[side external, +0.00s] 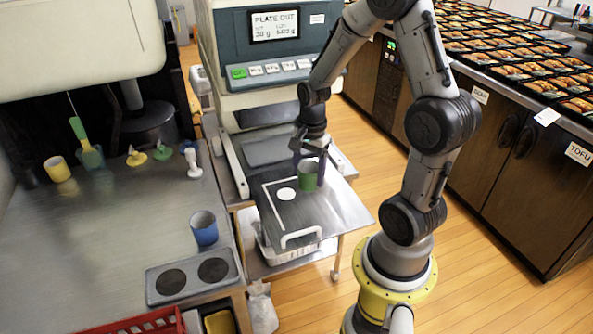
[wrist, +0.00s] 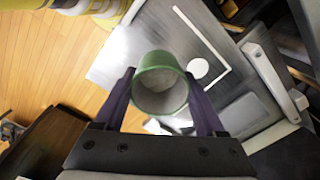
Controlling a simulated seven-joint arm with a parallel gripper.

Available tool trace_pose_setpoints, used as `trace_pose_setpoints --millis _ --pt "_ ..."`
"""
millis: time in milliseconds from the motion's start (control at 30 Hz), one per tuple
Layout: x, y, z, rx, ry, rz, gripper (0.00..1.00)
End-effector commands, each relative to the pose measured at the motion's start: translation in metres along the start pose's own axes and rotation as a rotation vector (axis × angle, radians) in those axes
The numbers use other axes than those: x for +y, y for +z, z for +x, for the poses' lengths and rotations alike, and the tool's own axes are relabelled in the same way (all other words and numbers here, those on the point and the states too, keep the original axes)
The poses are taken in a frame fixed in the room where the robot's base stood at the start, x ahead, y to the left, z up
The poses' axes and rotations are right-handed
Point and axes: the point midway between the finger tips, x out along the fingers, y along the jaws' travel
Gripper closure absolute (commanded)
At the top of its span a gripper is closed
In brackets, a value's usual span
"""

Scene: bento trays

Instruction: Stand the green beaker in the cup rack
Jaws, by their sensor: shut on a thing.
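The green beaker (side external: 307,176) is upright between the fingers of my gripper (side external: 312,158), over the metal plate with white markings. In the wrist view the beaker (wrist: 160,84) shows its open, empty-looking grey inside, with the dark fingers of my gripper (wrist: 162,106) on both sides. I cannot tell whether its base touches the plate. The cup rack (side external: 192,277) is most likely the grey block with two round dark recesses at the front of the left counter. Both recesses look empty.
A blue beaker (side external: 204,229) stands just behind the rack. A yellow cup (side external: 57,169) and small coloured utensils stand farther back. A red crate (side external: 140,325) is at the front edge. The metal plate (side external: 330,205) has a white handle. The middle of the left counter is clear.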

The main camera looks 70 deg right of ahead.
Motion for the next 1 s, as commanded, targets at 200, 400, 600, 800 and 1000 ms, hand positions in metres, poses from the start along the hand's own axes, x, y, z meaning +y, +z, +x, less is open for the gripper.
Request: trace_pose_setpoints --millis 200,400,600,800,1000 --pt "0.021 0.009 -0.011 0.001 -0.002 0.0 0.94" --pt "0.027 0.011 -0.014 0.0 -0.001 -0.001 0.94" --pt "0.031 0.013 -0.014 -0.002 0.0 -0.073 0.94" --pt "0.036 0.028 -0.023 -0.008 -0.001 -0.3 0.94" --pt "0.031 0.07 -0.04 -0.017 -0.002 -0.63 0.94"
